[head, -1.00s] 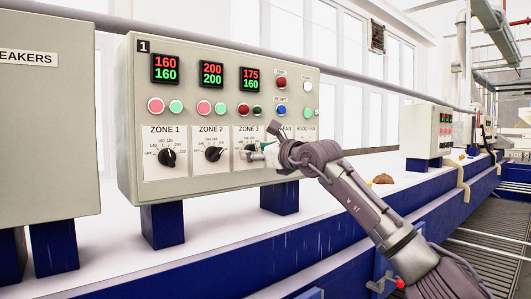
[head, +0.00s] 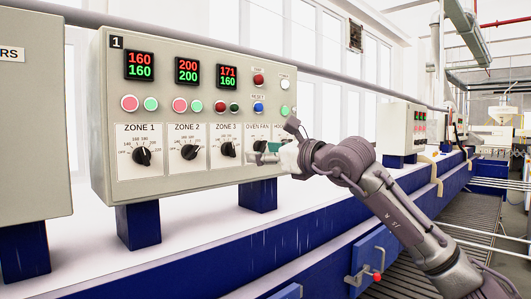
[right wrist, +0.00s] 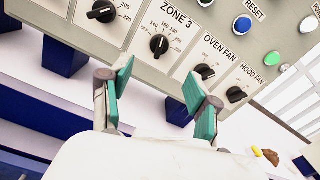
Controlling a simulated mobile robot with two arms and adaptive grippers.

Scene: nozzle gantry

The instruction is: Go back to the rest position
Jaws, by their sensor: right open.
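My right gripper (head: 266,153) is open and empty, in front of the lower right part of the grey control panel (head: 182,95). In the head view it covers part of the oven fan and hood fan area. In the right wrist view its two teal-padded fingers (right wrist: 158,88) stand apart, with the zone 3 knob (right wrist: 159,45) beyond the tips and not touched. The black zone 3 knob also shows clear of the gripper in the head view (head: 228,149). The zone 3 display (head: 227,77) reads 171 over 160. My left gripper is not in view.
The panel stands on blue legs (head: 138,225) above a white surface with a blue beam. Another grey cabinet (head: 30,120) is at the left. A smaller panel (head: 398,125) stands farther right. A brown lump (right wrist: 271,157) lies at right.

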